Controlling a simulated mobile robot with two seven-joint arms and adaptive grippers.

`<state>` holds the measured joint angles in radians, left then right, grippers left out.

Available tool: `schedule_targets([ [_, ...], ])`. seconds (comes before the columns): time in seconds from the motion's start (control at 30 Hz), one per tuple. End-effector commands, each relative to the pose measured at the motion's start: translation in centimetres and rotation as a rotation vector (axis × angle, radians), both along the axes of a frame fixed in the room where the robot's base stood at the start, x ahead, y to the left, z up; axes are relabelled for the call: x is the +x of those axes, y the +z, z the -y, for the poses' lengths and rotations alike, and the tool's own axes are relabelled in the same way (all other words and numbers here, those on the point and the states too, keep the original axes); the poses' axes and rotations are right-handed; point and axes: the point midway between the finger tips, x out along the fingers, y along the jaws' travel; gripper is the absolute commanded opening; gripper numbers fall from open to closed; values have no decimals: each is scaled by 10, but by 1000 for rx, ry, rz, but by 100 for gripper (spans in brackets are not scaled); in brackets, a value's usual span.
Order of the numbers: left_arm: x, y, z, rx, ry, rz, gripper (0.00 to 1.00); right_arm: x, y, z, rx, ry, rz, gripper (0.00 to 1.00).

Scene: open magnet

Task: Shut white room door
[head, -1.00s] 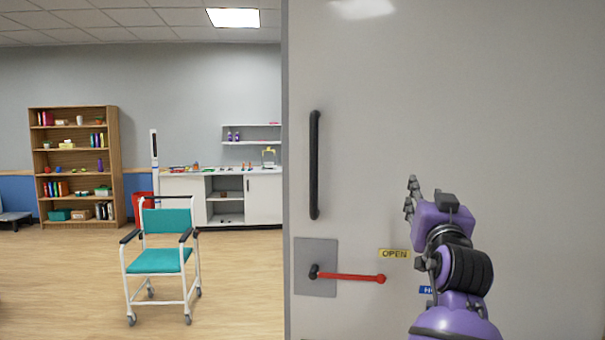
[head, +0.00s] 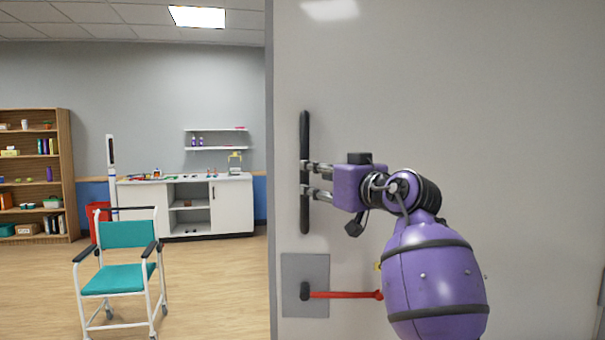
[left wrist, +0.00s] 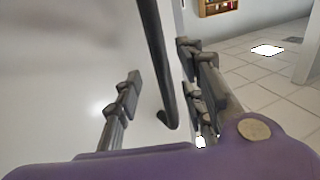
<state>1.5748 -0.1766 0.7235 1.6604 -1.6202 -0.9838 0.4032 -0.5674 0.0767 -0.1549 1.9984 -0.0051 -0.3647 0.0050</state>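The white door (head: 450,110) fills the right half of the head view, its free edge at left. A long black vertical pull handle (head: 305,130) is on it; it also shows in the left wrist view (left wrist: 155,45). A red lever (head: 340,295) on a grey plate sits below it. My left gripper (head: 312,180) is at the middle of the pull handle. In the left wrist view the left gripper (left wrist: 160,85) is open, with the handle between its spread fingers and gaps visible. My right gripper is not in view.
Left of the door edge is a room with a teal wheeled chair (head: 122,278), a white cabinet (head: 235,208), a wooden bookshelf (head: 68,180) and a red bin (head: 98,222). The wooden floor (head: 215,290) between chair and door is clear.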

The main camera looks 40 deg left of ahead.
Motion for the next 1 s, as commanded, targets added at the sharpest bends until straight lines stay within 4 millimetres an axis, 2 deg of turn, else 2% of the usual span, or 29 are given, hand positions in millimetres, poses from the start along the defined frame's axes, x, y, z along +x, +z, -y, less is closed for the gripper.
schedule_targets([
  [0.1,6,4,-21,0,3,3,37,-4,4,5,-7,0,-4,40],
  [0.3,18,3,-45,0,1,1,37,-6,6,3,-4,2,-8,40],
  [0.5,23,1,-54,0,-1,1,37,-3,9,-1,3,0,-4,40],
  [0.7,23,0,-54,-1,-1,0,37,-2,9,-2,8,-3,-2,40],
  [1.0,23,0,-54,0,-1,1,0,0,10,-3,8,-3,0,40],
])
